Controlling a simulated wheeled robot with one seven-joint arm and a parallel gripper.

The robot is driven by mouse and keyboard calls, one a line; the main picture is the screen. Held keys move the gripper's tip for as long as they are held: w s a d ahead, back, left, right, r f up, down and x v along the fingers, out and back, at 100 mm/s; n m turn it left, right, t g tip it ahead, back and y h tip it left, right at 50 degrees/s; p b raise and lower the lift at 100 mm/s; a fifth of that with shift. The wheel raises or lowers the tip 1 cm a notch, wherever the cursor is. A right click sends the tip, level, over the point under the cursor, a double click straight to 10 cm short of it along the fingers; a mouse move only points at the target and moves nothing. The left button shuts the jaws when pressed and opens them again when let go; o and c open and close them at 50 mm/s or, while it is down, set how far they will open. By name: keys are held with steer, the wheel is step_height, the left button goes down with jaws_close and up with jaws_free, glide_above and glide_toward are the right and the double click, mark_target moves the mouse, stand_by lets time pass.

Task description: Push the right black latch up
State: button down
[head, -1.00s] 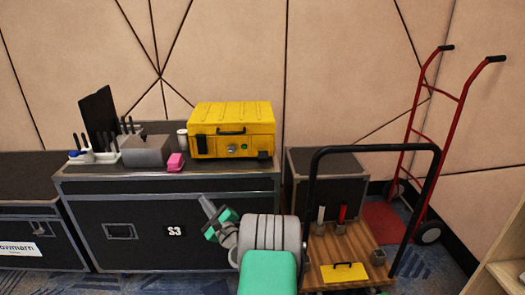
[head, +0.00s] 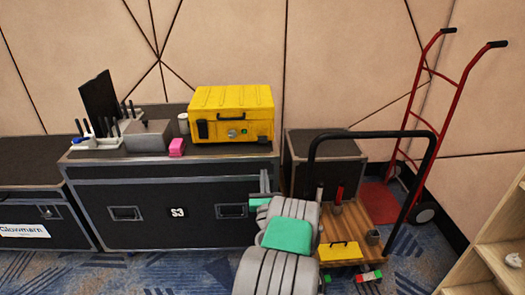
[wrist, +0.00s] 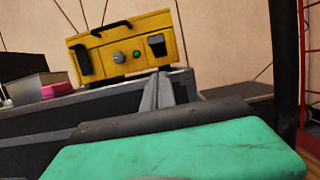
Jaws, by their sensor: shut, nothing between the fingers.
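The yellow case (head: 215,100) sits on the black flight case, its front facing me. It has a black handle, a round knob and a small green button. Its right black latch (head: 262,139) is at the right of the front; in the wrist view this latch (wrist: 157,46) seems to stick outward. The left black latch (head: 202,129) lies tall against the front. My gripper (head: 265,181) is shut and empty, in front of and below the right latch, apart from it. In the wrist view the fingers (wrist: 157,91) point up toward the case's right part.
The flight case (head: 150,190) carries a pink block (head: 177,147), a grey box (head: 149,136) and a tool holder (head: 96,142) left of the yellow case. A cart with a black handlebar (head: 375,134) stands close right of my arm. A red hand truck (head: 449,106) is behind.

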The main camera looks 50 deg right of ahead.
mark_target(262, 140)
steer(key=w+d+r+p, duration=0.4)
steer(key=w+d+r, duration=0.1)
steer(key=shift+d+r, duration=0.25)
steer(key=shift+d, duration=0.15)
